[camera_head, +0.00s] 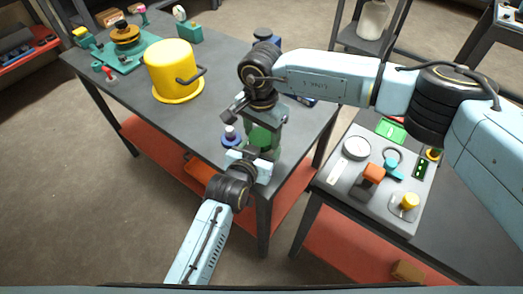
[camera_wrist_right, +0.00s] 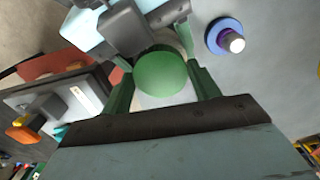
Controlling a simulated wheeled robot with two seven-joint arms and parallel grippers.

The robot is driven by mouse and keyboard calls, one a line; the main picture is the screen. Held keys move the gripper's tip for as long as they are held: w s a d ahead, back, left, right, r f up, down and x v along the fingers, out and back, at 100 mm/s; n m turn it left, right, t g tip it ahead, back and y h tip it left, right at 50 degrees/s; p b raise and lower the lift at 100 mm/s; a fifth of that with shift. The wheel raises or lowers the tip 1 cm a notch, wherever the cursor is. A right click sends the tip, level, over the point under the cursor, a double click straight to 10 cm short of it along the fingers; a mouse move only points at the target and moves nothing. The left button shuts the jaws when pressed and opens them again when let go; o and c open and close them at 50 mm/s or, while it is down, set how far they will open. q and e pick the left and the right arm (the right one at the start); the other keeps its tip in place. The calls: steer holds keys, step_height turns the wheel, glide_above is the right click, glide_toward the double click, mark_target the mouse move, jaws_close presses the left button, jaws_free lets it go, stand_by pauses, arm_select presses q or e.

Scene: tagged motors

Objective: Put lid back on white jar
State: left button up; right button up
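The green lid (camera_wrist_right: 160,74) is between the two green fingers of my right gripper (camera_wrist_right: 160,80), whose fingertips appear to touch its sides. In the head view the lid (camera_head: 262,138) is below the right wrist, near the dark table's front corner. The white jar (camera_wrist_right: 165,100) shows as a pale rim and wall just beneath the lid. Whether the lid is seated or slightly above it cannot be told. My left gripper (camera_head: 250,164) reaches in from the front, its fingers on either side of the jar. In the head view the jar is mostly hidden.
A blue disc with a pale post (camera_head: 231,135) stands close to the left of the grippers. A yellow pot (camera_head: 170,68) and a teal fixture (camera_head: 125,50) are farther back. A side table (camera_head: 385,175) with panel parts stands right. The table between pot and grippers is clear.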

steer(key=c, duration=0.6)
steer(key=o, duration=1.1)
step_height(320, 180, up, 12)
steer(key=shift+r, duration=0.1)
arm_select(q)
steer(key=o, duration=2)
steer(key=shift+c, duration=0.2)
